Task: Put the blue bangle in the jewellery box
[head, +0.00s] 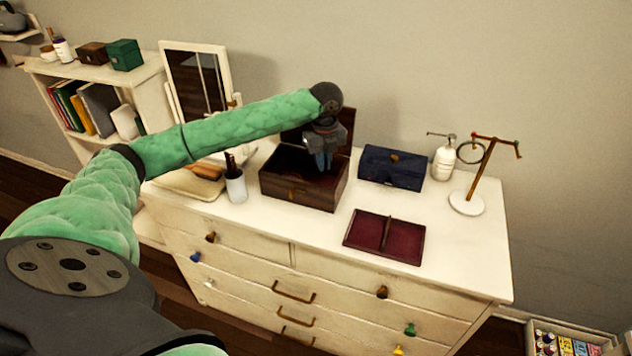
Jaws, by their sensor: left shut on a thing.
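The jewellery box (298,193) is a dark brown wooden box standing open on the dresser, its lid raised at the back. My left gripper (322,162) points down over the box's opening, its fingertips at about the rim or just inside. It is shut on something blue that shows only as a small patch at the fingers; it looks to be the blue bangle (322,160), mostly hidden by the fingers. I cannot tell whether it touches the box floor. A dark greenish ring (471,152) hangs on the brown T-shaped stand (479,177) at the right. My right gripper is not in view.
A dark red divided tray (384,237) lies front right of the box. A navy case (392,168) and a white pump bottle (444,160) stand behind it. A cup with brushes (236,186) stands left of the box, before a mirror (197,82). The dresser's right front is clear.

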